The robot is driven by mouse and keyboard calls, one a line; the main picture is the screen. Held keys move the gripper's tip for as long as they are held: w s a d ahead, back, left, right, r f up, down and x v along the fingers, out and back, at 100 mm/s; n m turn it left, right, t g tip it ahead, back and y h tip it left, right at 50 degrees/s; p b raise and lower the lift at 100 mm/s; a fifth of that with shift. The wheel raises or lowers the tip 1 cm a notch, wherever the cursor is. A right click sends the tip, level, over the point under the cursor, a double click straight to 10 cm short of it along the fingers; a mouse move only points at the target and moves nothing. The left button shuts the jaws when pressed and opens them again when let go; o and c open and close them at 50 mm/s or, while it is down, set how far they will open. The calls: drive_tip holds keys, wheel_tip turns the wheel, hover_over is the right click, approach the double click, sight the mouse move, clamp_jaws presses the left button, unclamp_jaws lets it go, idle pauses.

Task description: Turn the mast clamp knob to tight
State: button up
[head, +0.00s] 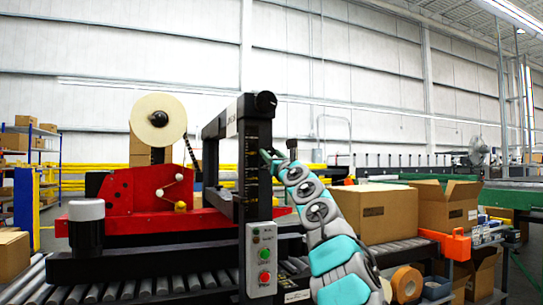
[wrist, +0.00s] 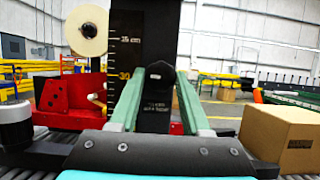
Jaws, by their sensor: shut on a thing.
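The black mast (head: 254,205) stands upright in the middle of the head view. The mast clamp knob (wrist: 160,72) is a dark piece on the mast's face, between my fingertips. My gripper (wrist: 170,76) has its two pale green fingers shut on it, one on each side. In the head view my gripper (head: 270,158) reaches the mast's right side, and the knob is not clear there. Small lettering below the knob is unreadable.
A red unit (head: 130,195) with a cream tape roll (head: 158,119) stands left of the mast. A control box (head: 262,262) with green and red buttons is low on the mast. Cardboard boxes (head: 385,213) sit on the roller conveyor to the right.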

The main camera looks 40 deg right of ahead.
clamp_jaws()
